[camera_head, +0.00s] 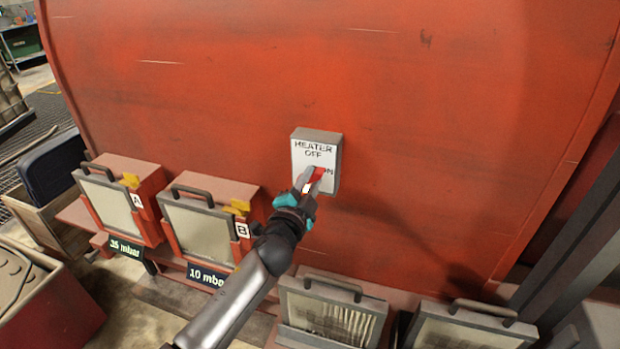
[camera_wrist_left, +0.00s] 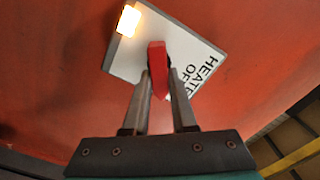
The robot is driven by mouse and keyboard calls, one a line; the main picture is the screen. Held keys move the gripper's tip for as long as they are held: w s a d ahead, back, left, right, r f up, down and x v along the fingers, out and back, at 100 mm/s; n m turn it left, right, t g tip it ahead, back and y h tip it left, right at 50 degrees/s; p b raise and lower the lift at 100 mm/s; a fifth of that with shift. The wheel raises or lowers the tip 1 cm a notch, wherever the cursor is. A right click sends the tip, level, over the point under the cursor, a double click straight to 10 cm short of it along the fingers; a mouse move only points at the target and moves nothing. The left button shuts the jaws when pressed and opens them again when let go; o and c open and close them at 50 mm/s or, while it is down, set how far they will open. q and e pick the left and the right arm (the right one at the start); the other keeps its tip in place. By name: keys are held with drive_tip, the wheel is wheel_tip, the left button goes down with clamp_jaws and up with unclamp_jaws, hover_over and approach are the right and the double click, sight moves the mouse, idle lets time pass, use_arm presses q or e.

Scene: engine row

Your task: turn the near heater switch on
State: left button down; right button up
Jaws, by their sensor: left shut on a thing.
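The heater switch box (camera_head: 328,150) is a grey box with a white face on the red engine wall. The red lever (camera_head: 318,173) is at the box's lower middle; the left wrist view shows the lever (camera_wrist_left: 157,58) between the fingertips. My left gripper (camera_head: 309,181) is shut on this lever and hides part of the face. The lever's exact angle is hard to tell. A lamp (camera_wrist_left: 128,20) glows pale yellow at the panel's corner in the left wrist view. My right gripper is out of view.
Below the switch, boxes marked A (camera_head: 125,195) and B (camera_head: 208,215) with dark handles stand at left. Two more framed boxes (camera_head: 330,310) (camera_head: 465,325) stand at the bottom. Dark beams (camera_head: 570,245) are at right. The wall around the switch is clear.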

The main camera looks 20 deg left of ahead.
use_arm(q)
drive_tip(key=m, duration=0.7)
drive_tip(key=shift+d+f, duration=0.1)
drive_tip(key=shift+f, duration=0.2)
idle(0.3)
drive_tip(key=c, duration=0.7)
unclamp_jaws()
drive_tip(key=shift+s, duration=0.1)
drive_tip(key=s, duration=1.5)
drive_tip(key=shift+a+b, duration=0.25)
drive_tip(key=shift+b, duration=0.05)
